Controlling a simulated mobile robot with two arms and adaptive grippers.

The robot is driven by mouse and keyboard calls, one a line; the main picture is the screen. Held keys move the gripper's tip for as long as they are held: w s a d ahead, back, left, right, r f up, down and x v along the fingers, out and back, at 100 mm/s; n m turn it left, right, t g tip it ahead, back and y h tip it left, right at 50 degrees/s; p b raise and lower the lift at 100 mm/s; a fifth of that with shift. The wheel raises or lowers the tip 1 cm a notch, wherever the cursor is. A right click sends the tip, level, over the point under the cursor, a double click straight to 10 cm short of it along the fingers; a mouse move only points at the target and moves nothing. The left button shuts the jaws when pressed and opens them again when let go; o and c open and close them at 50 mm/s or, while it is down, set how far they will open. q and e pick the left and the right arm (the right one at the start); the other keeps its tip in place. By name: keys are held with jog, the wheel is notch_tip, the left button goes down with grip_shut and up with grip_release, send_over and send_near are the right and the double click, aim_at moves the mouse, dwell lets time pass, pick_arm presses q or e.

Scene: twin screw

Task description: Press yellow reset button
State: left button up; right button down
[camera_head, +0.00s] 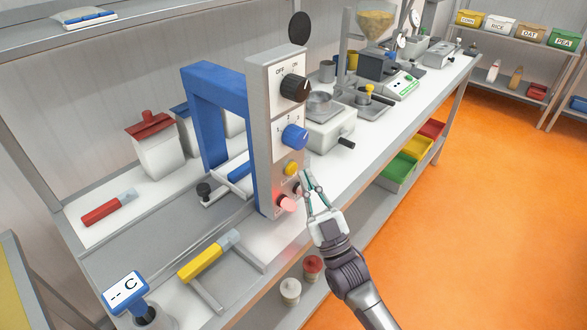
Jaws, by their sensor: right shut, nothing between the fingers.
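The yellow button (291,169) sits on the grey control panel (259,125) of the blue-framed machine, below a blue dial. My right gripper (307,177) is shut and empty. Its fingertips point up at the panel's lower part, just right of and slightly below the yellow button in the picture. I cannot tell whether they touch the panel; the button's face is in plain view. My left gripper is not in view.
The panel also carries a black on/off knob (294,88), a blue dial (294,136) and a glowing red light (286,204). A yellow-handled tool (202,262) lies on the bench at the front. Orange floor (460,210) is clear to the right.

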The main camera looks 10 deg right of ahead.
jog(key=shift+w, duration=0.1)
jog(key=shift+w+a, duration=0.25)
jog(key=shift+w, duration=0.05)
jog(key=shift+w+a+b, duration=0.3)
jog(key=shift+w+b, duration=0.05)
jog(key=shift+b, duration=0.05)
dwell(0.9)
jog(key=shift+s+d, duration=0.1)
jog(key=shift+s, duration=0.05)
jog(key=shift+s+d+p, duration=0.35)
jog(key=shift+s+d, duration=0.1)
jog(key=shift+s, duration=0.15)
jog(key=shift+s+d+p, duration=0.4)
jog(key=shift+s+d, duration=0.4)
jog(key=shift+s, duration=0.2)
jog(key=shift+s+d+p, duration=0.35)
jog(key=shift+s+d, duration=0.4)
jog(key=shift+s, duration=0.2)
